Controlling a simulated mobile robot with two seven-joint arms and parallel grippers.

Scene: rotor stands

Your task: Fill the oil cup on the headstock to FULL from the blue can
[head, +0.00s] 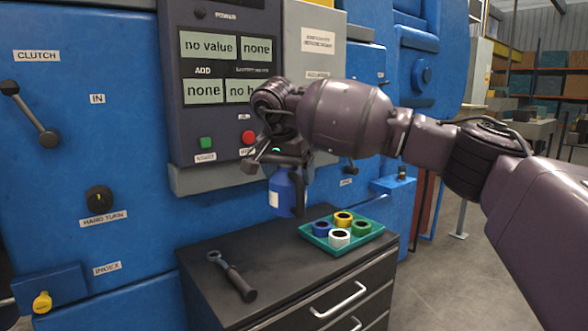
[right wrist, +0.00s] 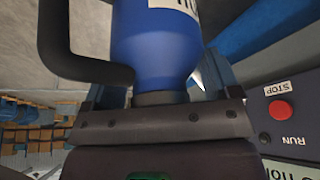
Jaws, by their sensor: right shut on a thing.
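The blue can (head: 284,192) has a white label and a dark handle; it hangs roughly upright in front of the machine, above the cabinet. My right gripper (head: 279,160) is shut on its top end. In the right wrist view the can (right wrist: 155,45) shows large, its dark neck between the jaws (right wrist: 158,105) and its black handle to the left. The blue headstock (head: 60,150) fills the left and middle of the head view. I cannot surely make out the oil cup; a small dark fitting (head: 402,174) sits on a blue ledge at right. My left gripper is not in view.
A black drawer cabinet (head: 200,262) stands below the can. On it are a dark wrench-like tool (head: 232,275) and a green tray (head: 372,234) with several coloured rings. A control panel (head: 222,125) with red and green buttons is close behind my right gripper. Floor at right is clear.

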